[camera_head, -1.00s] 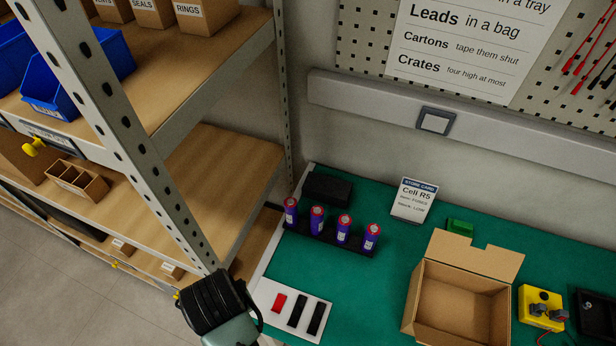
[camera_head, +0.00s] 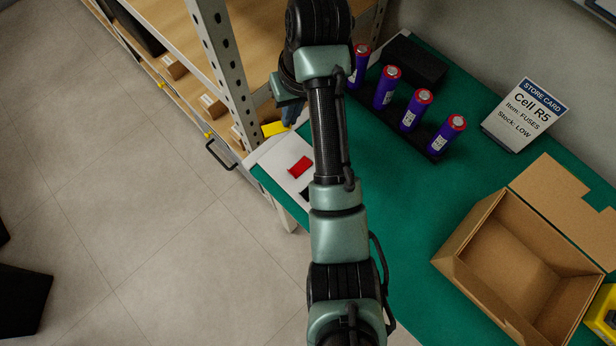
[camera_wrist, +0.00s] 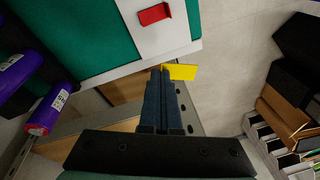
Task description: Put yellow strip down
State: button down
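A yellow strip (camera_head: 274,128) shows at my gripper (camera_head: 290,116) in the head view, by the far left edge of the white board (camera_head: 262,158). In the wrist view, the fingers of my gripper (camera_wrist: 162,72) are close together, and the yellow strip (camera_wrist: 183,72) sticks out to the right of their tips. It appears pinched between them, just off the board's edge. The white board (camera_wrist: 165,35) bears a red strip (camera_wrist: 154,14). The red strip (camera_head: 300,166) also shows in the head view; my arm hides much of the board there.
Several purple cells (camera_head: 387,88) stand in a black holder behind my arm. A metal shelf post (camera_head: 222,65) rises close left of my gripper.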

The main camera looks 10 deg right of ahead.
aim_at(293, 148)
jog(key=x, duration=0.3)
jog(key=d+b+x, duration=0.1)
jog(key=x, duration=0.2)
jog(key=s+d+b+x, duration=0.1)
jog(key=x, duration=0.3)
jog(key=shift+f, duration=0.25)
jog(key=c, duration=1.1)
grip_release()
jog(key=shift+f, duration=0.1)
jog(key=shift+c, duration=0.2)
jog(key=p+v, duration=0.4)
jog(key=v, duration=0.8)
jog(key=shift+p, duration=0.3)
